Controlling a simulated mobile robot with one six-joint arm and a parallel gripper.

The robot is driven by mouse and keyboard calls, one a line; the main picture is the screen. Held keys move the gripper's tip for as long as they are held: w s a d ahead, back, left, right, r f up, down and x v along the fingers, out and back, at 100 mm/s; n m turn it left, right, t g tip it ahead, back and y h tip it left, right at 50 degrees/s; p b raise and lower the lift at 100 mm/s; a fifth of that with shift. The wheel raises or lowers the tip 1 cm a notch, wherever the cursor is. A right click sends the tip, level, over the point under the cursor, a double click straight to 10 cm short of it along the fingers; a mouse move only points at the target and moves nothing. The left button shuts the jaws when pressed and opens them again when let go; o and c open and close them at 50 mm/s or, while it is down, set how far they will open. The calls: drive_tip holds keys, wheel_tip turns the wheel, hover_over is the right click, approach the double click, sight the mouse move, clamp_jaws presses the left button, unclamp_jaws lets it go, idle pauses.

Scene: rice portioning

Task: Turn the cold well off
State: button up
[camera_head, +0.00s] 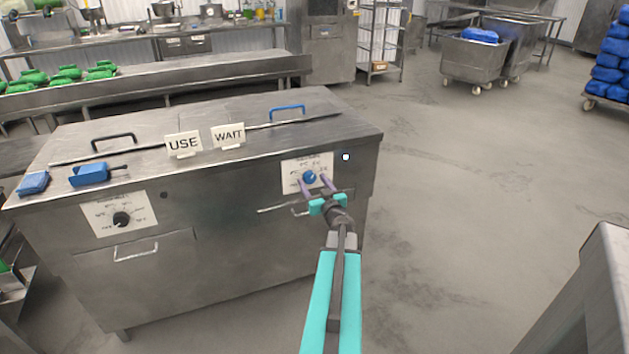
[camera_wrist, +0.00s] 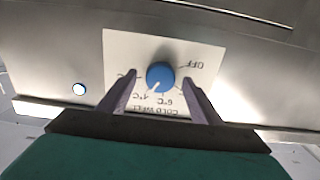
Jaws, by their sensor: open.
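The cold well's blue knob (camera_head: 309,177) is on a white label plate (camera_head: 292,168) on the right of the steel counter's front. In the wrist view the plate appears upside down, with OFF, temperature marks and "COLD WELL" around the knob (camera_wrist: 160,74). The knob's white pointer mark faces down and slightly left there, toward the temperature marks near 4°C, away from OFF. My gripper (camera_head: 314,182) is open in front of the plate. In the wrist view its two fingers (camera_wrist: 159,80) stand on either side of the knob, with visible gaps.
A small lit lamp (camera_head: 346,157) is right of the plate. A black knob (camera_head: 121,219) is on another plate at left. USE (camera_head: 183,144) and WAIT (camera_head: 228,135) signs and blue scoops (camera_head: 92,174) are on the counter. A steel edge (camera_head: 600,290) stands at lower right.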

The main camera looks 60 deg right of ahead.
drive_tip(key=shift+w+d, duration=0.3)
drive_tip(key=shift+w, duration=0.05)
